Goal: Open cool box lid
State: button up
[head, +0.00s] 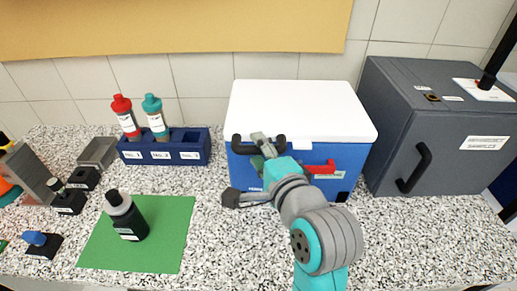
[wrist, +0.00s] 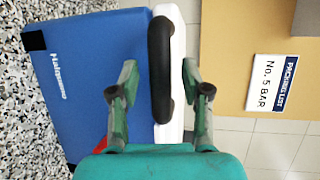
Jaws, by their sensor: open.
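The cool box has a blue body (head: 345,160) and a white lid (head: 305,105), which lies closed on it. A black handle (head: 279,143) sits at the lid's front edge; its middle is partly hidden by my gripper (head: 262,147). A red latch (head: 320,168) is on the front, right of the gripper. In the wrist view, turned sideways, the black handle (wrist: 160,40) runs between the two spread fingers of my gripper (wrist: 159,72). The fingers are open, one on either side of the handle, with visible gaps. The blue body (wrist: 85,70) and white lid edge (wrist: 178,25) also show there.
A grey oven-like box (head: 395,110) stands close on the right. A blue rack (head: 185,150) with two bottles is at the left. A black bottle (head: 125,215) stands on a green mat (head: 165,250). Small dark blocks are farther left. The wall is behind.

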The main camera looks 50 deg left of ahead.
jog(key=shift+w+a, duration=0.1)
jog(key=shift+a, duration=0.3)
jog(key=shift+c, duration=0.2)
grip_shut()
